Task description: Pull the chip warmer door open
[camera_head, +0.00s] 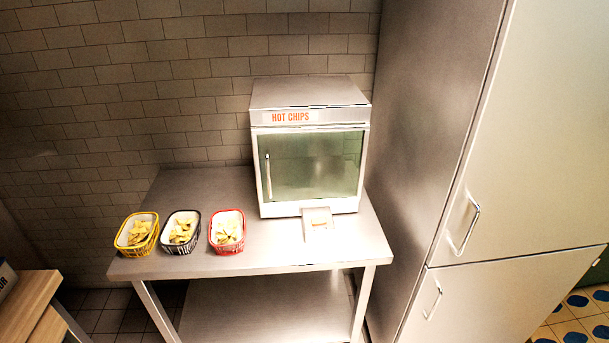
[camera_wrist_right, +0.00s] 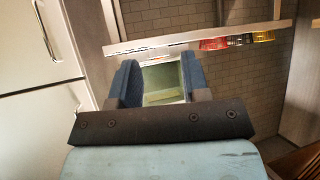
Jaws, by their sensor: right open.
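The chip warmer (camera_head: 310,95) is a steel box labelled "HOT CHIPS" on a steel table. Its greenish glass door (camera_head: 315,168) faces me and looks shut, with a thin upright bar handle (camera_head: 268,176) near its left edge. In the right wrist view, which is turned over, part of the warmer's greenish glass (camera_wrist_right: 162,82) shows between the fingers. My right gripper (camera_wrist_right: 161,78) is open with nothing between its fingers, and looks some way off from the warmer. The handle cannot be made out in that view. Neither gripper shows in the head view.
Yellow (camera_head: 137,234), black (camera_head: 181,232) and red (camera_head: 227,232) chip baskets stand on the steel table (camera_head: 205,186) left of the warmer. A small card stand (camera_head: 319,225) is in front of the warmer. A tall steel cabinet (camera_head: 530,130) stands close at its right. A wooden top (camera_head: 25,303) is at lower left.

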